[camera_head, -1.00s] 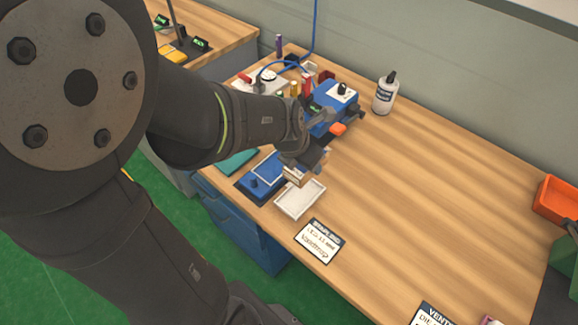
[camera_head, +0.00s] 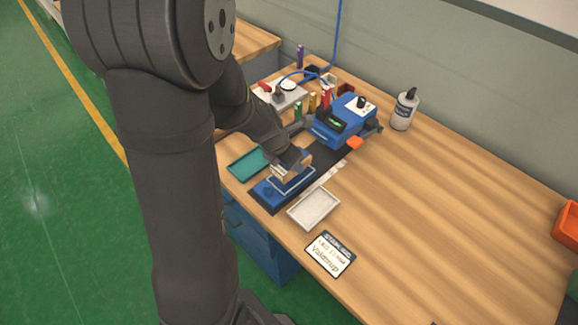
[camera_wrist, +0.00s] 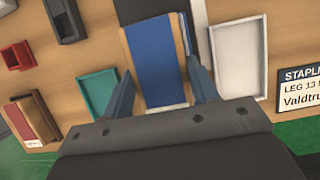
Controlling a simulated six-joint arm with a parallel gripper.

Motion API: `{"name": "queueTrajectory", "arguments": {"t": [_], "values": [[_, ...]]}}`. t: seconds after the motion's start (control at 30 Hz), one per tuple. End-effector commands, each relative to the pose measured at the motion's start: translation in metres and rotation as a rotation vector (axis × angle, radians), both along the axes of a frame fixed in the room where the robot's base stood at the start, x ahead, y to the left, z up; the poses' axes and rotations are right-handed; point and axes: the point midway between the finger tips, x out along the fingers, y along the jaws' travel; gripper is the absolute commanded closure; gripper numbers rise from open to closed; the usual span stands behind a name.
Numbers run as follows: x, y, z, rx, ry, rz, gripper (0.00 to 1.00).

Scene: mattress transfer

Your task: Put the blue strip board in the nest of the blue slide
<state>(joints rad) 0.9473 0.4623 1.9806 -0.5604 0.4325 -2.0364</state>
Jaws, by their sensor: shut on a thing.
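My gripper (camera_wrist: 161,88) is shut on the blue strip board (camera_wrist: 150,62), a wooden board with a broad blue strip along its middle. In the head view my gripper (camera_head: 290,166) and the board are over the blue slide (camera_head: 268,189), near the front edge of the table. The slide has a pale outlined nest (camera_head: 284,188) on top, partly hidden under the board and gripper. A blue edge of the slide (camera_wrist: 187,28) shows beside the board in the wrist view. I cannot tell whether the board touches the nest.
A teal tray (camera_head: 247,163) lies left of the slide and a white tray (camera_head: 314,208) right of it. A blue machine (camera_head: 340,125) stands behind, with a white bottle (camera_head: 404,109) nearby. A label card (camera_head: 329,254) lies in front.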

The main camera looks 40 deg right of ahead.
Motion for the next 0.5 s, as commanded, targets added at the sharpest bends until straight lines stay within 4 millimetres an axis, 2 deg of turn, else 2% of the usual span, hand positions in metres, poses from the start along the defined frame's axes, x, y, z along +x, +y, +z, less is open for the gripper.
{"name": "queueTrajectory", "arguments": {"t": [0.1,0.2,0.5], "values": [[-0.001,0.001,-0.018,0.005,0.003,0.002,0.71],[-0.001,0.001,-0.027,0.004,0.001,0.001,0.71],[-0.001,0.001,-0.03,0.003,0.0,0.001,0.71]]}}
